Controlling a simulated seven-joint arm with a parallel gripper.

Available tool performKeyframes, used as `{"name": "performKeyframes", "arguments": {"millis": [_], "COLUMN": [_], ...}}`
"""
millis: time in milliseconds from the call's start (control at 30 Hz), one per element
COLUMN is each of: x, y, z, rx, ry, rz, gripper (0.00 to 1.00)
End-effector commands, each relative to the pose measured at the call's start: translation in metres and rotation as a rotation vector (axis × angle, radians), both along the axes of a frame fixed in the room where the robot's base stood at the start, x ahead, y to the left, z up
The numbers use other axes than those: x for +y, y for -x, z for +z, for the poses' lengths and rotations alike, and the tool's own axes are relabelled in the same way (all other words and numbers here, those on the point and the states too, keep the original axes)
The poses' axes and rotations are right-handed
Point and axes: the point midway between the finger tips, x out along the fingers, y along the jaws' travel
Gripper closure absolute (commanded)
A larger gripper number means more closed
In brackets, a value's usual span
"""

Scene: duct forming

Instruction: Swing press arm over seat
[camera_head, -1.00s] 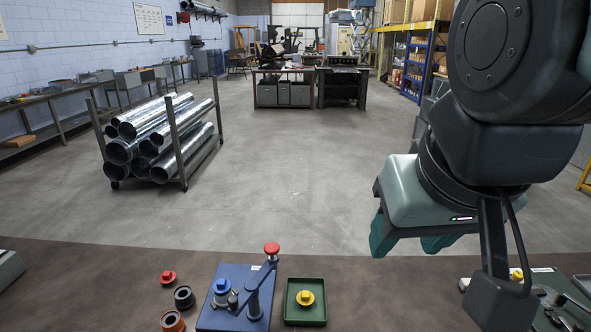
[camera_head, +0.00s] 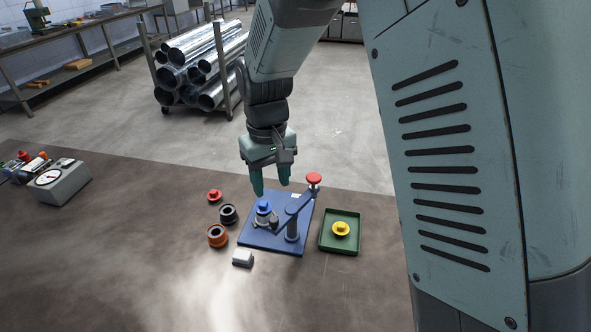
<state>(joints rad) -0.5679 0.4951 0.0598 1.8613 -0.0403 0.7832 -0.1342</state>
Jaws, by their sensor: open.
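The press fixture has a blue base plate (camera_head: 262,242) on the table. A grey post (camera_head: 292,224) stands on it and carries the dark press arm (camera_head: 301,203). The arm slants from a red knob (camera_head: 314,179) at the upper right to a dark end (camera_head: 274,224) at the lower left, just right of the seat. A blue capped piece (camera_head: 263,207) sits upright on the light seat (camera_head: 261,220). My gripper (camera_head: 271,187) is open, fingers down, above the plate's back edge, left of the knob and apart from it. Nothing shows between the fingers.
A green tray (camera_head: 326,244) with a yellow piece (camera_head: 341,228) lies right of the plate. A red piece (camera_head: 214,196), a black ring (camera_head: 228,214), an orange ring (camera_head: 217,236) and a small grey block (camera_head: 243,258) lie left. A gauge box (camera_head: 60,184) stands farther left.

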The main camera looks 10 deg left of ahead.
Motion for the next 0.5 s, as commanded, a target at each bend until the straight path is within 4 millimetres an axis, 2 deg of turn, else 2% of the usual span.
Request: {"name": "performKeyframes", "arguments": {"millis": [167,500], "x": [0.001,0.000], "y": [0.001,0.001], "z": [-0.019,-0.082], "rx": [0.006,0.006], "ry": [0.004,0.004], "rz": [0.005,0.003], "gripper": [0.49,0.49]}}
